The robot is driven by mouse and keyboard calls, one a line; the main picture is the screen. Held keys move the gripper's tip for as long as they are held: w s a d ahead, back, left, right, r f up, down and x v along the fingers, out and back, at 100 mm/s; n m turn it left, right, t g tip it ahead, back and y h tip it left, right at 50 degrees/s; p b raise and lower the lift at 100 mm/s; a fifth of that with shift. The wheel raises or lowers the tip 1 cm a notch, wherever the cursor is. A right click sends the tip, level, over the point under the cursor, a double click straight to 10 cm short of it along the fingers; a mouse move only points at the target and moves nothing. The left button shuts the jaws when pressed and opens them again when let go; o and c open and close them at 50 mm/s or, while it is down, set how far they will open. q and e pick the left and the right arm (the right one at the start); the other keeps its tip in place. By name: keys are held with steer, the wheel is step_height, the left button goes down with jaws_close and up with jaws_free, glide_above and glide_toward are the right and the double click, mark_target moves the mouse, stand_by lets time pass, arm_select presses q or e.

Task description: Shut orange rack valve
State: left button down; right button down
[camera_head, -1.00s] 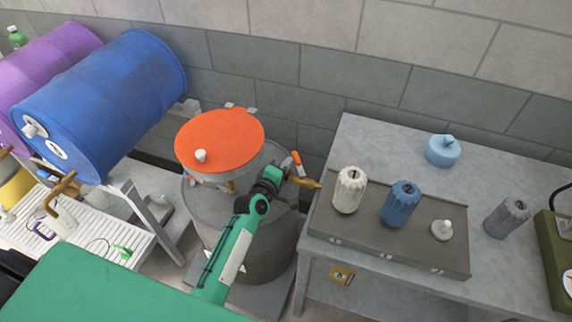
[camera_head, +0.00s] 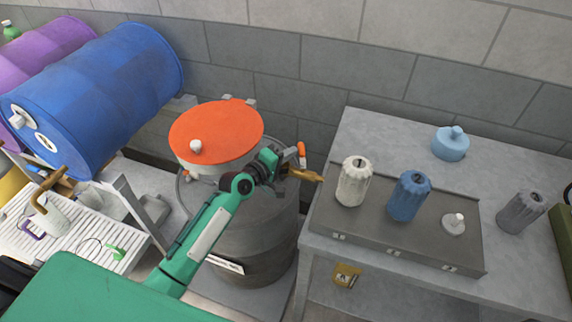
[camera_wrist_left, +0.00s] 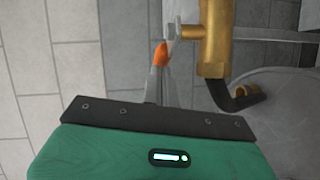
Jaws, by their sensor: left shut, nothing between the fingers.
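A brass valve (camera_head: 303,174) stands out to the right of the grey drum, below the orange lid. A small lever with an orange end (camera_head: 301,148) sits just above it. In the left wrist view the brass body (camera_wrist_left: 212,40) and the lever's orange end (camera_wrist_left: 161,55) are close together, with a dark spout below. My left gripper (camera_head: 284,164) is beside the valve, to its left. In the left wrist view its narrow grey fingers (camera_wrist_left: 158,82) are shut, with their tips by the orange end. Whether they touch it I cannot tell. My right gripper is not in view.
A round orange lid (camera_head: 217,132) tops the grey drum (camera_head: 252,245). A grey table (camera_head: 390,130) with a tray of white and blue bottles (camera_head: 410,194) stands close right. Blue (camera_head: 110,90) and purple drums lie on a rack at left.

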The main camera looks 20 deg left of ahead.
arm_select(q)
steer(key=shift+w+d+m+g+h+b, duration=0.5)
steer(key=shift+w+m+h+b, duration=0.25)
steer(key=shift+h+b, duration=0.2)
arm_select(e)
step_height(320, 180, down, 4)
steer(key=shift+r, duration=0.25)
arm_select(q)
steer(key=shift+w+d, duration=0.1)
